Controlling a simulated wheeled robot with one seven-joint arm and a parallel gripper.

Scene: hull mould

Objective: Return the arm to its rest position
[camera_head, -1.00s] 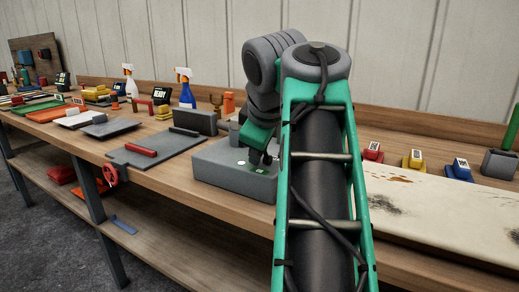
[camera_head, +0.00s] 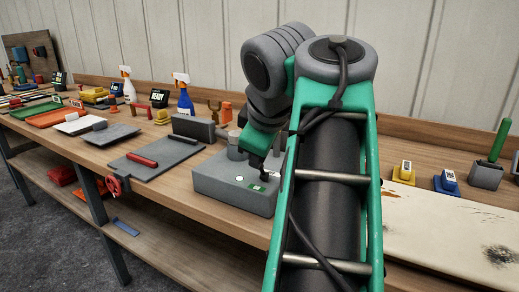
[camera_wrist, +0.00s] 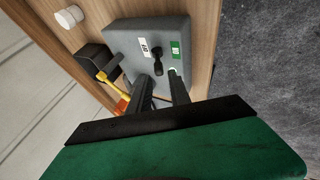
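My gripper (camera_head: 266,173) hangs over the grey box (camera_head: 215,185) on the workbench, at the end of my green arm. In the wrist view my gripper (camera_wrist: 162,92) shows two dark fingers with a gap between them, empty. A black lever or knob (camera_wrist: 158,68) on the grey box (camera_wrist: 125,38) shows just beyond the fingertips; contact cannot be told. The box top bears a green label (camera_wrist: 175,47) and a white label (camera_wrist: 144,46). My arm is bent, with its large upper link filling the middle right of the head view.
A grey plate with a red handle (camera_head: 142,160) lies left of the box. Spray bottles (camera_head: 183,93), trays and small blocks stand farther left. A stained pale panel (camera_head: 440,225), yellow block (camera_head: 403,174), blue block (camera_head: 446,182) and grey holder (camera_head: 486,176) are at right.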

